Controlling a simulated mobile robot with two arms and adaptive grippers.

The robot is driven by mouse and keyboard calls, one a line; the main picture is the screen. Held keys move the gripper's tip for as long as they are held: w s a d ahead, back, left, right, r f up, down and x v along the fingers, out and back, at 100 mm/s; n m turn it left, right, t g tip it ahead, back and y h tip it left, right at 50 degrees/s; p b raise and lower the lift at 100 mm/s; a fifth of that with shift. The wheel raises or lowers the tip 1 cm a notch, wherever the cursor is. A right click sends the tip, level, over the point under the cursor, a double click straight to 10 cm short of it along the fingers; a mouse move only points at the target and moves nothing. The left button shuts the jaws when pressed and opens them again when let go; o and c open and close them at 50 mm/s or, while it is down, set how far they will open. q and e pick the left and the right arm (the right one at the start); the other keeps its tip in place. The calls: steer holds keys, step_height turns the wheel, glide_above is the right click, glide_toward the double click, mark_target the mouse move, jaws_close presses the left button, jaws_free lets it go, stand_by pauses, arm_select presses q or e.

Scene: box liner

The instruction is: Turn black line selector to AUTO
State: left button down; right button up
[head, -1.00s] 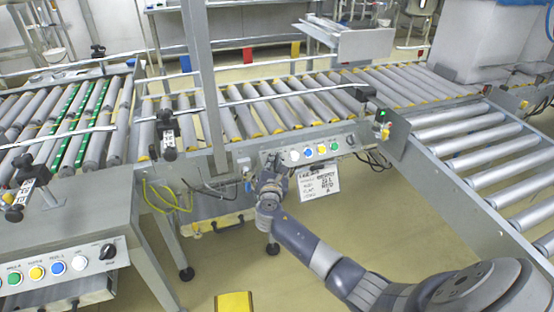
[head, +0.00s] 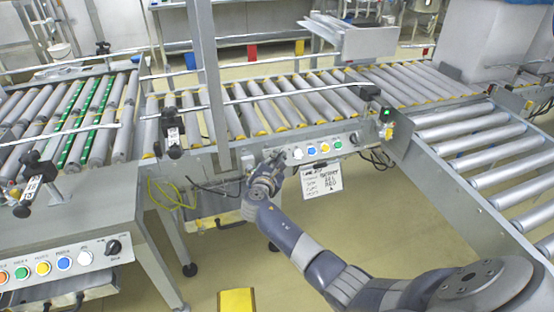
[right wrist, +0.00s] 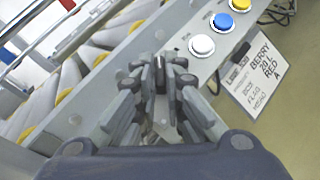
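A black selector knob (head: 114,247) is at the right end of the near left button panel (head: 100,262). Another dark knob (head: 354,138) is at the right end of the far button panel (head: 300,152). My right gripper (head: 274,160) is at the left end of the far panel, beside its white button. In the right wrist view its fingers (right wrist: 161,68) point at the panel face, close on both sides of a narrow dark piece (right wrist: 160,76), probably a selector handle. Whether they grip it is unclear. My left gripper is out of view.
A handwritten placard (head: 322,179) hangs below the far panel. Roller conveyors (head: 290,100) run behind it and to the right. A grey post (head: 207,80) stands left of the gripper. Yellow and dark cables (head: 172,195) hang nearby. Open floor lies in front.

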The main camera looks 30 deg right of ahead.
steer(key=o, duration=0.4)
steer(key=shift+d+r, duration=0.4)
steer(key=shift+d, duration=0.05)
steer(key=shift+o, duration=0.2)
steer(key=shift+w+f, duration=0.1)
steer(key=shift+f, duration=0.1)
steer(key=shift+w+a+f, duration=0.1)
steer(key=shift+a, duration=0.15)
steer(key=v, duration=1.2)
steer(key=shift+d, duration=0.2)
steer(key=shift+f, duration=0.1)
